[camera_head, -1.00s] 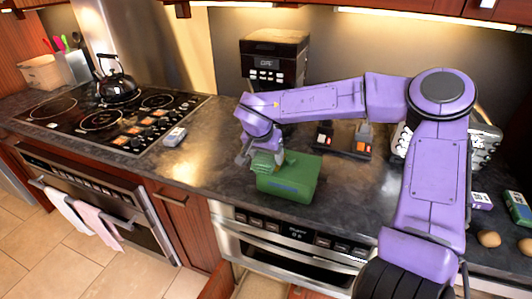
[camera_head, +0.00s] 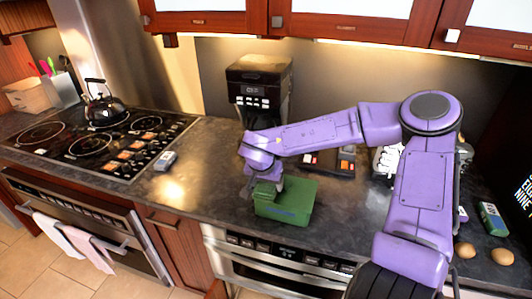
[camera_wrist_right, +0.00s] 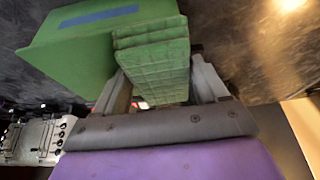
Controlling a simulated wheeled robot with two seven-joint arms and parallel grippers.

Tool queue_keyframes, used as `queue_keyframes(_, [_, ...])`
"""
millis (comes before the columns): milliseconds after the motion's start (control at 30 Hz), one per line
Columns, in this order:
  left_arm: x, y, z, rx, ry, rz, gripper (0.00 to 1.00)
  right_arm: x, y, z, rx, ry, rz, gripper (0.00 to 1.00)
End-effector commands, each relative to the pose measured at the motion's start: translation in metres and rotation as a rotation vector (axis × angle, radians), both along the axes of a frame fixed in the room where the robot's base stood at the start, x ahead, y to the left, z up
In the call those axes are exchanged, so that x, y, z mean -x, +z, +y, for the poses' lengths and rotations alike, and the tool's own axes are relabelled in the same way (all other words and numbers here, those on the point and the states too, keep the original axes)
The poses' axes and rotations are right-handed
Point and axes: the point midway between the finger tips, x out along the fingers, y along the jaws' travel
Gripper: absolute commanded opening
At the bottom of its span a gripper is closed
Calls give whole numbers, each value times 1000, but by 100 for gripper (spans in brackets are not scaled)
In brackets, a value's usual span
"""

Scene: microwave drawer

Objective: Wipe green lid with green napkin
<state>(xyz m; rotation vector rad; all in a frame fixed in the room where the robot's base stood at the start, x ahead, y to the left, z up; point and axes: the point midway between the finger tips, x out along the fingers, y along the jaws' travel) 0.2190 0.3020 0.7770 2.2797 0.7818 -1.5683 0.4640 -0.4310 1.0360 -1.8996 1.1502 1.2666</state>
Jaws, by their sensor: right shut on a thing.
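A green box with a green lid (camera_head: 301,191) stands on the dark counter. It also shows at the upper left of the right wrist view (camera_wrist_right: 75,40), with a blue strip on one side. My right gripper (camera_head: 270,178) is at the box's left side and shut on the folded green napkin (camera_head: 264,191). In the right wrist view the napkin (camera_wrist_right: 152,55) sits between the two fingers, close beside or against the box. Whether it presses on the lid is unclear. My left gripper is not in view.
A coffee maker (camera_head: 259,85) stands behind the box. A cooktop with a black kettle (camera_head: 104,108) is to the left, and a small grey item (camera_head: 165,160) lies beside it. Brown round items (camera_head: 502,256) lie at the right.

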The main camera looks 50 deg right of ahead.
Motion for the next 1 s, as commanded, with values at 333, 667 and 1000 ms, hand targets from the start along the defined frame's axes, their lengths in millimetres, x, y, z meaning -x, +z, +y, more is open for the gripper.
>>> queue_keyframes(333, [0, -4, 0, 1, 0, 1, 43, -30, -3, 14, 1, 1, 2, 48])
queue_keyframes(667, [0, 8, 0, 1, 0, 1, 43, -39, 1, 8, -2, -1, 1, 48])
queue_keyframes(1000, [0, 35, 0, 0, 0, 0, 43, -31, 5, -8, -3, 0, 1, 48])
